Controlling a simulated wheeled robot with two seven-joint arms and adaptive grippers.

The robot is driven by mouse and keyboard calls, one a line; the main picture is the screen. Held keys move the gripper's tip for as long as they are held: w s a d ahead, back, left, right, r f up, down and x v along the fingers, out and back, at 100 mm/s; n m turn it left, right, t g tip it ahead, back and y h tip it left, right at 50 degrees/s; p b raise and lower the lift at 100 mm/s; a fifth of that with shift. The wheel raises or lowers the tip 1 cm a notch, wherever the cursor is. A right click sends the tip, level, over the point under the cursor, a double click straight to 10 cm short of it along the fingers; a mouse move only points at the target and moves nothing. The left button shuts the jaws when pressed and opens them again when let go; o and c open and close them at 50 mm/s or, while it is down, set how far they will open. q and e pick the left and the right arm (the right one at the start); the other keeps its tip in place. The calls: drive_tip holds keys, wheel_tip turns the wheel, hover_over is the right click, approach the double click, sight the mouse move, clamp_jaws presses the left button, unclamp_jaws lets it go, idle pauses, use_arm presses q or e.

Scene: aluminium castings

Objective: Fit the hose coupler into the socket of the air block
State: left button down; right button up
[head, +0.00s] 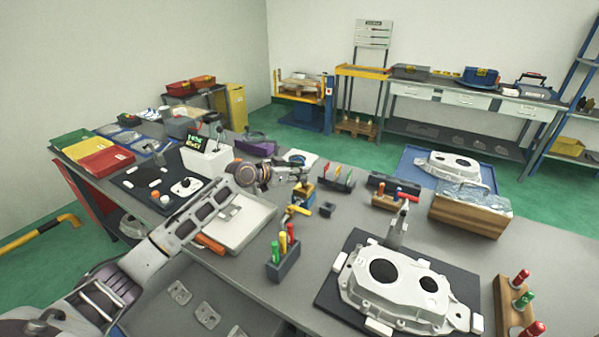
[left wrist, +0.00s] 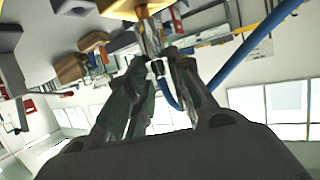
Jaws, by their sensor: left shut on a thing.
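My left gripper (head: 304,172) reaches in from the left over the middle of the table. In the left wrist view its fingers (left wrist: 158,62) are shut on a silver hose coupler (left wrist: 151,38). A blue hose (left wrist: 245,55) shows behind the fingers and curves up to the right. A yellow-gold block (left wrist: 137,9), apparently the air block, is at the top edge, close to the coupler's far end. In the head view a small yellow and blue block (head: 301,196) stands just below the fingertips. The socket is hidden, and I cannot tell whether the coupler touches it. My right gripper is not in view.
A white tray (head: 262,212) lies under my left arm. A large casting (head: 395,283) lies on a black mat at front right.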

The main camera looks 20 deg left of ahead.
use_arm(q)
drive_tip(key=shift+f+b, duration=0.5)
drive_tip(key=shift+f, duration=0.25)
drive_tip(key=c, duration=1.2)
unclamp_jaws()
drive_tip(key=v, duration=0.8)
drive_tip(key=shift+r, duration=0.15)
idle(0.6)
